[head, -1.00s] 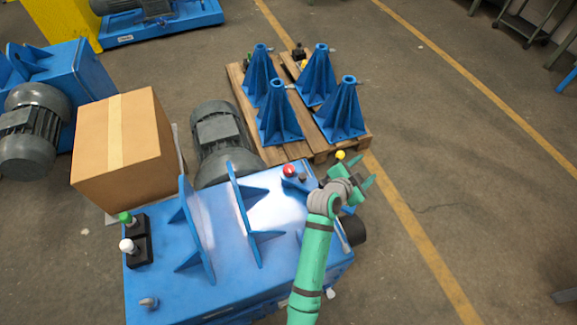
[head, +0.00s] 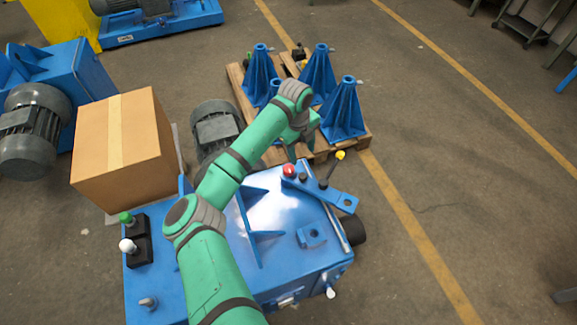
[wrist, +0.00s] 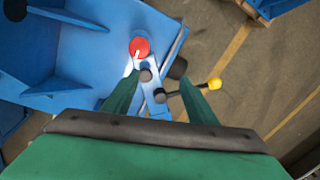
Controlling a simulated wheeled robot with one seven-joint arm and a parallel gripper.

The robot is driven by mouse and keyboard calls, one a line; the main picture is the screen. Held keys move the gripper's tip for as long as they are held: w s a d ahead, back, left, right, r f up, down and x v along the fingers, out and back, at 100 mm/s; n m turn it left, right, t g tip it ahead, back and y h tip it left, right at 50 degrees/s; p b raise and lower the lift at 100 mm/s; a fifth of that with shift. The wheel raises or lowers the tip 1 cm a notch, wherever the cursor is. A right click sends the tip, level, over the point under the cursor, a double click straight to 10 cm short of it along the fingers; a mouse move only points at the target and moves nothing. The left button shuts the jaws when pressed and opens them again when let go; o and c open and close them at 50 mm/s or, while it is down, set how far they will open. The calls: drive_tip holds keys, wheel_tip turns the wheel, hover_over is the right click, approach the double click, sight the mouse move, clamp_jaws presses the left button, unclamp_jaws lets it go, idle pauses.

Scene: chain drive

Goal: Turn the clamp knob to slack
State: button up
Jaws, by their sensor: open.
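A red knob (head: 289,170) with a white mark sits at the back right of the blue machine (head: 290,205); it also shows in the wrist view (wrist: 139,47). A small dark knob (wrist: 145,75) stands beside it on a blue arm. Next to that is a dark lever hub (wrist: 160,95) whose rod ends in a yellow ball (wrist: 214,83). I cannot tell for sure which is the clamp knob. My gripper (wrist: 160,80) is open and empty, fingers apart; the dark knob shows near its left fingertip. In the head view my wrist hides much of the gripper.
A pallet (head: 325,146) with several blue stands (head: 343,112) lies behind the machine. A cardboard box (head: 122,145) stands to the left. Upright blue plates and a box with green (head: 125,217) and white knobs are on the machine.

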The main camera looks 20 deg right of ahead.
drive_tip(key=r+y, duration=0.1)
drive_tip(key=r, duration=0.1)
hover_over(288, 168)
drive_tip(key=shift+m, duration=0.3)
wheel_tip(288, 168, down, 11)
drive_tip(key=shift+d, duration=0.1)
drive_tip(key=shift+c, duration=0.7)
drive_tip(key=c, duration=0.9)
